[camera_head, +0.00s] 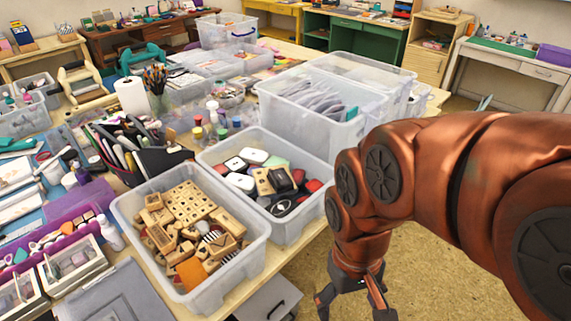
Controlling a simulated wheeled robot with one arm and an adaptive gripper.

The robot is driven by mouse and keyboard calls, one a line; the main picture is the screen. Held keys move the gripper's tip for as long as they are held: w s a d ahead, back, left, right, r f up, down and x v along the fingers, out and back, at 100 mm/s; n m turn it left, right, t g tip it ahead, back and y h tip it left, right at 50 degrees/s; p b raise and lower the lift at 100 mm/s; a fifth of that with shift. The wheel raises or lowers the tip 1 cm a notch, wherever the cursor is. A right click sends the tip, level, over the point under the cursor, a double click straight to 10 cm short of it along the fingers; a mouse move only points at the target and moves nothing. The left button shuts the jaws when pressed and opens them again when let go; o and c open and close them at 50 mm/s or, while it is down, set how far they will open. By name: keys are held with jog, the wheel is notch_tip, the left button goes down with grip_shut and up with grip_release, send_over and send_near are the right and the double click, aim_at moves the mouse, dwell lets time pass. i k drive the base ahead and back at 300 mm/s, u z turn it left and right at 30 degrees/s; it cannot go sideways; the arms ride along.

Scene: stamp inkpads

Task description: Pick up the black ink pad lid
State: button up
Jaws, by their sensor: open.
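A clear plastic bin (236,207) in the middle of the table holds several ink pads and lids. They are white, green, red, black and wood-coloured. A black piece (280,180) that looks like an ink pad or its lid lies in the right part of this bin, among wooden blocks and a red pad. I cannot tell for certain which dark piece is the lid. My gripper (352,300) hangs at the bottom of the view, right of the bin and past the table's edge. Its fingers are spread and empty, apart from everything. The lower fingertips are partly cut off by the frame.
A clear bin of wooden stamps (128,214) stands in front, at the left. A larger bin of grey packets (300,127) stands behind. A black holder of markers (170,163) and small paint bottles (198,133) are close by. Open floor (430,275) lies right of the table.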

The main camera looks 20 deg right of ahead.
aim_at(281, 180)
jog(key=u, duration=3.9)
jog(key=k, duration=0.9)
jog(key=z, duration=1.65)
